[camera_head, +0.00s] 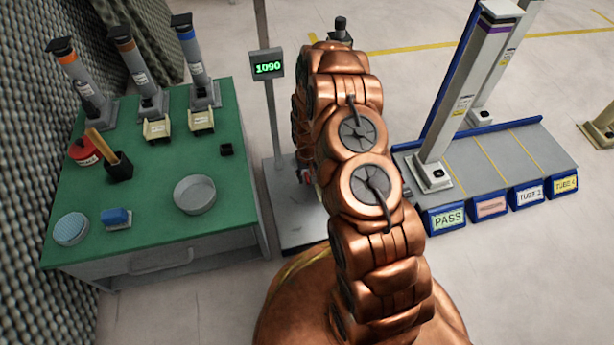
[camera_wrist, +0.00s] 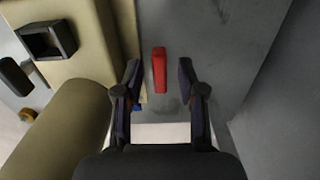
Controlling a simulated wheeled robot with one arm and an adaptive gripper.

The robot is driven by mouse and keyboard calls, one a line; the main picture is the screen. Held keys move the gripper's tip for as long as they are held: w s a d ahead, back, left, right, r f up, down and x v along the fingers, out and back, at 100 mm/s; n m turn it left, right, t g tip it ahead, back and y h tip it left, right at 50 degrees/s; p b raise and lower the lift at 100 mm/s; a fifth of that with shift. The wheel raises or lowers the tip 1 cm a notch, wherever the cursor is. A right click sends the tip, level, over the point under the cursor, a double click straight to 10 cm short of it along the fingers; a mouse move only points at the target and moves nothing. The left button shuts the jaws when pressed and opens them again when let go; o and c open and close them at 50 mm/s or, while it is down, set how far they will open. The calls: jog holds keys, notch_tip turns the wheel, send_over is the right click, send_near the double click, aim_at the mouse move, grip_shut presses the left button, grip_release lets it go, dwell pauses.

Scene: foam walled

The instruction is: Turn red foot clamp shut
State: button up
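A short red bar (camera_wrist: 159,66), which looks like the red foot clamp's handle, shows in the wrist view on a grey surface. It lies lengthwise, pointing away from me. My gripper (camera_wrist: 160,80) is open, with its two dark fingers on either side of the red bar. A gap shows between each finger and the bar, and I cannot tell how far above it the fingers are.
A tan block and cylinder (camera_wrist: 65,120) stand close left of my gripper in the wrist view. In the head view, a green-topped bench (camera_head: 150,180) is left, a post with a 1090 display (camera_head: 268,68) behind, and a rack (camera_head: 480,165) right.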

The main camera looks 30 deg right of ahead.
grip_shut()
